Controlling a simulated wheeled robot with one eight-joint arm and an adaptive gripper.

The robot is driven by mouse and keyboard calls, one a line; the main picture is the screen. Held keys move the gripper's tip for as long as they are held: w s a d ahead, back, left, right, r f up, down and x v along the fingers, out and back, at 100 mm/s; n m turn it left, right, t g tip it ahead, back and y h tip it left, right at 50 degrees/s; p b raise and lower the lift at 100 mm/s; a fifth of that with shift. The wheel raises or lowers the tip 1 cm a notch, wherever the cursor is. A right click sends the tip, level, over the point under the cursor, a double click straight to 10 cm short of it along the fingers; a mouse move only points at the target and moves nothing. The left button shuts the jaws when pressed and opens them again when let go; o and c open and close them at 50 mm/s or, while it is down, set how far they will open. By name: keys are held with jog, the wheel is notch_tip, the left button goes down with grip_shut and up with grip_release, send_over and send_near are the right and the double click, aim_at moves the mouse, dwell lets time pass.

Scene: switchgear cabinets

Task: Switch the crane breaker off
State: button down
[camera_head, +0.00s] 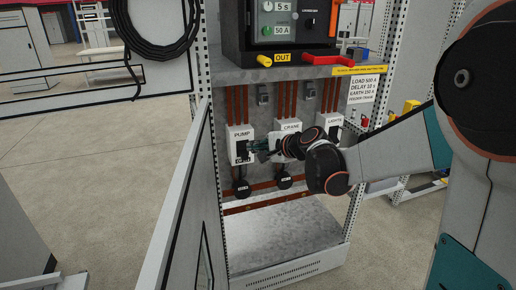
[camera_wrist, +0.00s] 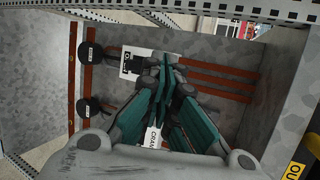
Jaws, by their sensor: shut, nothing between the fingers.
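The crane breaker (camera_head: 291,127) is a white box labelled CRANE in the middle of a row inside the open cabinet. My gripper and wrist cover most of its front, so I cannot tell its switch position. In the wrist view, part of its label (camera_wrist: 152,138) shows beside my gripper. My gripper (camera_head: 256,147) is shut and empty, with its tips left of the crane breaker, near the pump breaker (camera_head: 241,145). In the wrist view, my gripper's tips (camera_wrist: 168,64) overlap the edge of the white pump box (camera_wrist: 130,64). I cannot tell whether they touch it.
The lamps breaker (camera_head: 330,123) is on the right. Black round tags (camera_head: 241,188) hang below the pump and crane breakers. The open cabinet door (camera_head: 178,215) stands at left.

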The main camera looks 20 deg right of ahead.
jog(key=w+d+f+m+t+h, duration=0.1)
jog(key=w+d+f+m+t, duration=0.3)
jog(key=w+d+f+m, duration=0.8)
jog(key=w+d+f+m+t+h+b, duration=0.3)
jog(key=d+f+m, duration=0.5)
jog(key=d+f, duration=0.6)
jog(key=w+a+b, duration=0.2)
jog(key=w, duration=0.7)
jog(key=shift+h, duration=0.3)
jog(key=shift+s+d+r+b, duration=0.15)
jog(key=shift+s+r, duration=0.2)
jog(key=shift+r, duration=0.3)
jog(key=shift+s+a+r+b, duration=0.1)
jog(key=shift+s+r+b, duration=0.1)
jog(key=shift+s+r, duration=0.35)
jog(key=shift+s+d+r+b, duration=0.1)
jog(key=shift+s+r+b, duration=0.1)
jog(key=shift+r, duration=0.6)
jog(key=shift+s+r+g+p, duration=0.2)
jog(key=shift+g+p, duration=0.1)
jog(key=shift+p, duration=0.1)
